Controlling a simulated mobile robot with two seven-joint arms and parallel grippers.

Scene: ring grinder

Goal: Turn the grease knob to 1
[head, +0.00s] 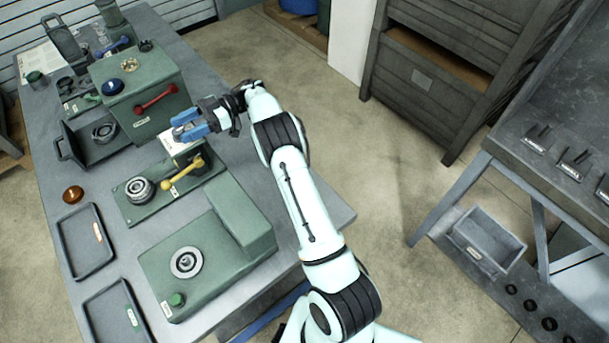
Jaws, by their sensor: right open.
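Several knobs show on the bench, and their labels are too small to read, so I cannot tell which is the grease knob. A dark blue knob (112,87) and a brass-coloured dial (130,65) sit on top of the green box-shaped machine (158,76). A green knob (177,299) sits on the front corner of the nearer green machine (222,240). My right gripper (176,130), with blue fingers, is open and apart from these knobs. It is over or near a pale block (180,148), in front of the box-shaped machine. My left gripper is out of view.
A red lever (155,98) and a yellow lever (183,172) stick out close to my right gripper. Dark trays (72,213) and an amber knob-like piece (73,194) lie along the bench's left side. Wooden crates (430,85) and another bench (550,150) stand across the floor.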

